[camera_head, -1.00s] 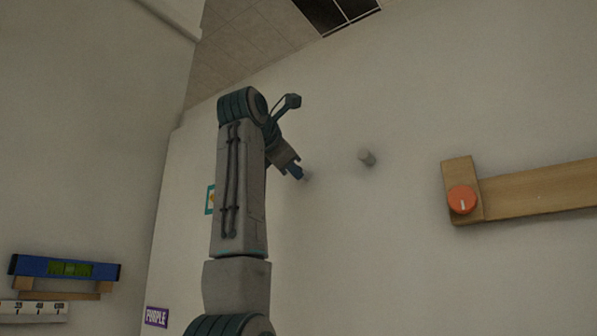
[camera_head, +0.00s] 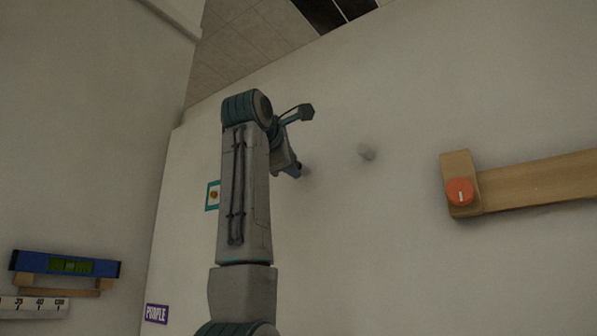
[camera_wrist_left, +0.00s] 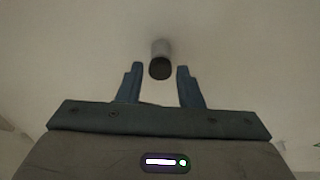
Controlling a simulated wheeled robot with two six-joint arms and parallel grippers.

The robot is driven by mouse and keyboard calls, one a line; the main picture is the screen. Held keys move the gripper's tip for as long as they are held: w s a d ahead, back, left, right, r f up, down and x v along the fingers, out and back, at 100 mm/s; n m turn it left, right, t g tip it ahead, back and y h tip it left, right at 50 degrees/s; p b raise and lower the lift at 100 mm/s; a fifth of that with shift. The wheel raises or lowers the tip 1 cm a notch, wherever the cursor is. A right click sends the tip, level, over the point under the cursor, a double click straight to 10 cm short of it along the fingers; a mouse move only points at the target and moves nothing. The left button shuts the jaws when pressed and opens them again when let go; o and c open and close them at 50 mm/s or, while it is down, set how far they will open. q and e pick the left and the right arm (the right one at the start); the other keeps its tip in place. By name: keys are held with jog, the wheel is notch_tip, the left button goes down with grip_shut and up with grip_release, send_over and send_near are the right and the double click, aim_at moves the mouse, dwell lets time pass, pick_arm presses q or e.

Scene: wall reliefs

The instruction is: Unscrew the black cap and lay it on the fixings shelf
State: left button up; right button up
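The black cap (camera_wrist_left: 160,69) is on the near end of a short light-grey stub (camera_wrist_left: 161,47) that stands out from the wall in the left wrist view. My left gripper (camera_wrist_left: 157,69) is open, with one blue finger on each side of the cap and visible gaps between. Nothing is gripped. In the head view the left gripper (camera_head: 296,172) is close to the wall, and my arm hides much of it. A dark spot at its tip may be the cap; I cannot tell surely. My right gripper is not in view. I cannot identify the fixings shelf for certain.
Further right is a wooden bar (camera_head: 535,186) with an orange knob (camera_head: 460,191). At lower left a blue level (camera_head: 66,265) rests on wooden supports. A purple sign (camera_head: 156,314) is below.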

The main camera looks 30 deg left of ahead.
pick_arm(q)
jog(key=shift+a+f+m+t+h+b, duration=0.1)
jog(key=shift+m+t+h+b, duration=0.35)
jog(key=shift+m, duration=2.3)
jog(key=shift+a+f+m+t+h+b, duration=0.15)
jog(key=shift+m+t+b, duration=0.5)
jog(key=shift+m, duration=2.05)
jog(key=shift+r+m+t+h+b, duration=0.1)
jog(key=shift+m+t+h+b, duration=0.4)
jog(key=shift+m, duration=2.25)
jog(key=shift+d, duration=0.1)
grip_shut()
jog(key=n+y, duration=0.1)
jog(key=n, duration=0.2)
jog(key=n+g, duration=0.1)
jog(key=n, duration=0.2)
jog(key=shift+y, duration=0.4)
